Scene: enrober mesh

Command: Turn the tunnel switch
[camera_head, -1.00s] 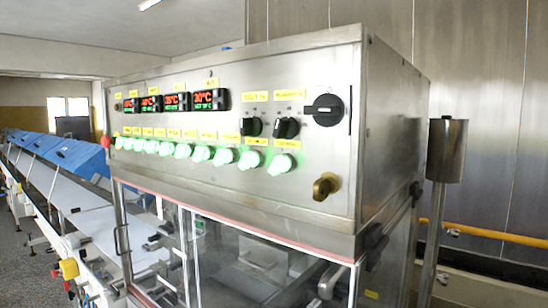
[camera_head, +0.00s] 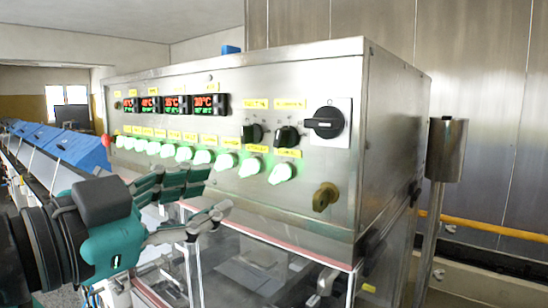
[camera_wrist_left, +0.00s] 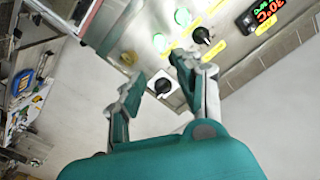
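The control panel (camera_head: 240,180) has two small black knobs, a left one (camera_head: 252,133) and a right one (camera_head: 287,136), each with a yellow label above it. A larger black rotary switch (camera_head: 325,122) on a pale plate is to their right. The labels are too small to read, so I cannot tell which is the tunnel switch. My left gripper (camera_head: 217,192) is open and empty in front of the panel's left part. In the left wrist view, the gripper (camera_wrist_left: 158,75) has its fingers apart, with the large black switch (camera_wrist_left: 163,86) showing between them and a small black knob (camera_wrist_left: 202,35) beyond.
A row of green-lit switches (camera_head: 203,157) runs below the red displays (camera_head: 176,103). A brass knob (camera_head: 325,196) sticks out at lower right. A metal post (camera_head: 447,150) stands right of the cabinet. The space before the panel's right part is clear.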

